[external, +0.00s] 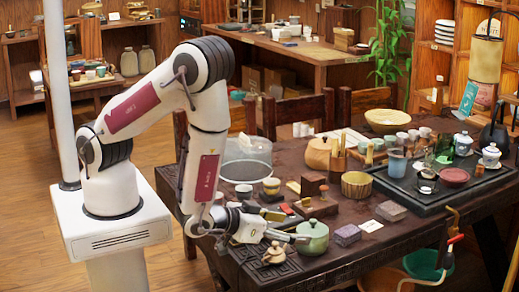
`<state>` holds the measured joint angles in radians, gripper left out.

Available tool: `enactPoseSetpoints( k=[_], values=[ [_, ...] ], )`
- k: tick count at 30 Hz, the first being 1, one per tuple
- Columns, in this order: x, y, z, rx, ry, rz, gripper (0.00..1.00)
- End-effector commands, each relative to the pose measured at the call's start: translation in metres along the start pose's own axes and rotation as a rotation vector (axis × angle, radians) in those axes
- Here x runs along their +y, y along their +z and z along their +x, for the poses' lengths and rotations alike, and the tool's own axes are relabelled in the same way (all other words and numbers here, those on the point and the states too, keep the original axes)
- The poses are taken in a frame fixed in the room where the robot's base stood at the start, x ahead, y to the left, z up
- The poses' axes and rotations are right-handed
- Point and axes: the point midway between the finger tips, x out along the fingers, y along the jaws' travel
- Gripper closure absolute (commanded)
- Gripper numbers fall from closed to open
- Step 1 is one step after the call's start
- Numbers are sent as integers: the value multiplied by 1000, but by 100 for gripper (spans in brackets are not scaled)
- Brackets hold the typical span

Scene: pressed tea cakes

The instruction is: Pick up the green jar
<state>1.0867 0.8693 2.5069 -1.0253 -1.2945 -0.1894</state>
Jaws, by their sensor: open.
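The green jar (313,240) is a squat, round, lidded pot near the front edge of the dark wooden table. My gripper (296,226) reaches in from the left, low over the table, with its fingers pointing right toward the jar. It is open, with nothing visible between the fingers. One fingertip overlaps the jar's left side in the picture; I cannot tell whether it touches.
A small tan lidded pot (274,254) stands just left of the jar. A dark tea tray (440,203) with cups fills the right.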

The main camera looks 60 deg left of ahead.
Motion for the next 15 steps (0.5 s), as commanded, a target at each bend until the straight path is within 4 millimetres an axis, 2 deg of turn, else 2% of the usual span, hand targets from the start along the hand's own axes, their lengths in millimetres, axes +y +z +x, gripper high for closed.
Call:
enactPoseSetpoints(
  k=[5, 15],
  values=[
    [0, 0, 3, -1, -1, 0, 26],
    [0, 0, 23, -1, -2, -2, 26]
  ],
)
